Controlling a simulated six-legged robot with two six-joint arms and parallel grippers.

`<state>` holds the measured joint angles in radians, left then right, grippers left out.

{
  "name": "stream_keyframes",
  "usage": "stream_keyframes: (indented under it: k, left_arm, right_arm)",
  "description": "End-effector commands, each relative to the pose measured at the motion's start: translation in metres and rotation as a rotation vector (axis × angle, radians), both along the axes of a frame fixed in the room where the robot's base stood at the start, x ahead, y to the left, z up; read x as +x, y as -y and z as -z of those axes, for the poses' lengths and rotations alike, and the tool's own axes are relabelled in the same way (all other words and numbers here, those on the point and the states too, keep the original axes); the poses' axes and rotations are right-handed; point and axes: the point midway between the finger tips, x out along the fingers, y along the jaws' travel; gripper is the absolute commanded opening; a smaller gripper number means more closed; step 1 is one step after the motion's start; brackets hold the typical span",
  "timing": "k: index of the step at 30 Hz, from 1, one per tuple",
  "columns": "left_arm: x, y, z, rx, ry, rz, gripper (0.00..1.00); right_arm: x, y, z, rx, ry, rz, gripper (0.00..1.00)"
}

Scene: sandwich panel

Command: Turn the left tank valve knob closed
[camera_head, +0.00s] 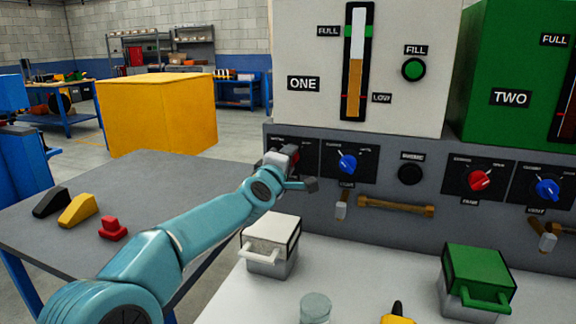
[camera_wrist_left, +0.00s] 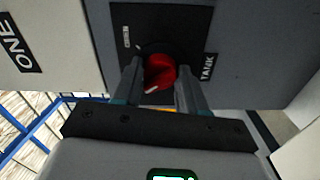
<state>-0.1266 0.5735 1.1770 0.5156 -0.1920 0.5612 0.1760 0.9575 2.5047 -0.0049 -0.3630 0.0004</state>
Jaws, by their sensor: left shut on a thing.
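The left tank valve knob is red and sits on a black label plate below the tank marked ONE. In the left wrist view the knob (camera_wrist_left: 160,70) lies between the two fingers of my left gripper (camera_wrist_left: 158,78), which is shut on it. A white pointer mark shows on the knob's lower edge, and the word TANK is readable on the plate to the right. My right gripper is not in view.
The grey panel (camera_head: 410,215) also carries a blue knob (camera_head: 347,163), a black button (camera_head: 410,173), another red knob (camera_head: 480,181) and a second blue knob (camera_head: 547,190). A white box (camera_head: 271,240) and a green box (camera_head: 478,275) stand on the white counter in front.

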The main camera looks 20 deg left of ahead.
Motion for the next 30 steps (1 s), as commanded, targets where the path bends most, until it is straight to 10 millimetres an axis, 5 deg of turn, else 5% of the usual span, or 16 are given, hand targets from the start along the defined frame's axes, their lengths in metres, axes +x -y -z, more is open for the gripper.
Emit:
stream_keyframes:
  k: [27,28,30]
  left_arm:
    - [-0.0001,-0.0002,-0.0013,-0.172,-0.004,-0.001,0.11]
    - [-0.0001,-0.0002,-0.0013,-0.171,-0.004,-0.001,0.48]
    - [-0.0001,-0.0002,-0.0012,-0.171,-0.005,-0.001,0.67]
  right_arm:
    - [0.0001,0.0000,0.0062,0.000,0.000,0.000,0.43]
    - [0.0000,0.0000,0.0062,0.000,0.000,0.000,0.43]
    - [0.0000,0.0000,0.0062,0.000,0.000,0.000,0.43]
